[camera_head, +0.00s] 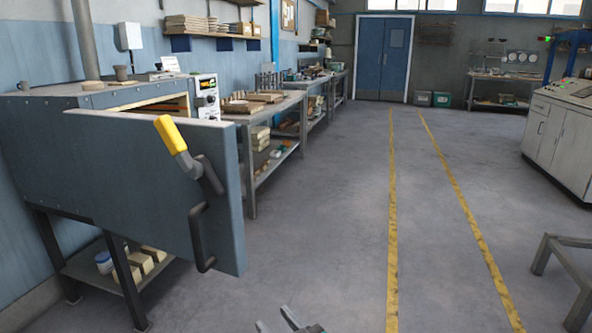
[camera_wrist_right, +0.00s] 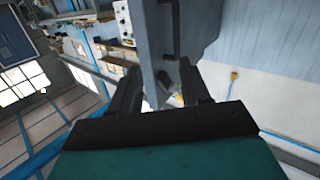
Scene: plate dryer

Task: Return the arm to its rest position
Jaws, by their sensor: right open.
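My right gripper (camera_head: 275,319) shows at the bottom edge of the head view, only its fingertips in frame, low and in front of the dryer door. In the right wrist view its two dark fingers (camera_wrist_right: 158,82) stand apart with nothing held between them. The dryer (camera_head: 62,95) stands at the left, its grey door (camera_head: 110,165) swung open into the room. The door carries a yellow-gripped latch lever (camera_head: 172,138) and a black pull handle (camera_head: 200,238). The gripper is apart from the handle in the head view. My left gripper is not in view.
A workbench (camera_head: 268,112) with wooden pieces runs along the left wall behind the door. A control console (camera_head: 563,125) stands at the right, and a low metal frame (camera_head: 570,262) is at the lower right. The floor (camera_head: 335,210) between is clear.

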